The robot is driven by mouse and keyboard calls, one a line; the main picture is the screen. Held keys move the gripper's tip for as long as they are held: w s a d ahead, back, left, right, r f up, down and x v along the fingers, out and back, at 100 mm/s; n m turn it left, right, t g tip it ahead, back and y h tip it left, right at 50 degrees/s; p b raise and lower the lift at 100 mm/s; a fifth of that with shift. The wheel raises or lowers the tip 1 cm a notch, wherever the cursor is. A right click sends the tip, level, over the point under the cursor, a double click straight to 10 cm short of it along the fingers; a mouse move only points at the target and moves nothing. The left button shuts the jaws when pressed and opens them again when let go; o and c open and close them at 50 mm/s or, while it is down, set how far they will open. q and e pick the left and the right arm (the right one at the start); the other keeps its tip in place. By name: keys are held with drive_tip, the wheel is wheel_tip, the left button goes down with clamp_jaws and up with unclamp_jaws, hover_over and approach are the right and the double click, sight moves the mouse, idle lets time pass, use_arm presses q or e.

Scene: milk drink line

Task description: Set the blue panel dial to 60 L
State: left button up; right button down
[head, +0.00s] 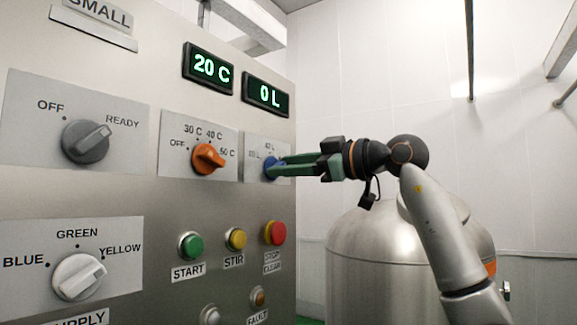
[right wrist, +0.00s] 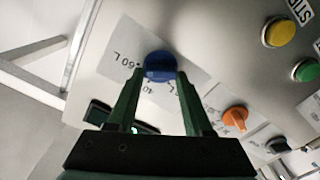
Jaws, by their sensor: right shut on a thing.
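The blue dial (head: 270,167) sits on a light plate at the right edge of the panel (head: 285,213). My right gripper (head: 277,166) reaches in from the right and is shut on the blue dial. In the right wrist view the blue dial (right wrist: 160,67) is between the fingertips (right wrist: 160,80), with a "60 L" mark beside it. The dial's pointer is hidden, so its setting cannot be told. The volume display (head: 267,95) reads 0 L. My left gripper is not in view.
The orange dial (head: 208,159) is close left of the blue one, under a display (head: 208,68) reading 20 C. Green, yellow and red buttons (head: 275,233) are below. A steel tank (head: 375,260) stands at the right, behind my right arm.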

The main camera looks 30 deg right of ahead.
drive_tip(key=shift+c, duration=1.5)
unclamp_jaws()
drive_tip(key=shift+s, duration=0.15)
drive_tip(key=b+v, duration=0.2)
drive_tip(key=v, duration=1)
drive_tip(key=shift+s+d, duration=0.1)
drive_tip(key=shift+d, duration=0.05)
drive_tip(key=shift+f, duration=0.1)
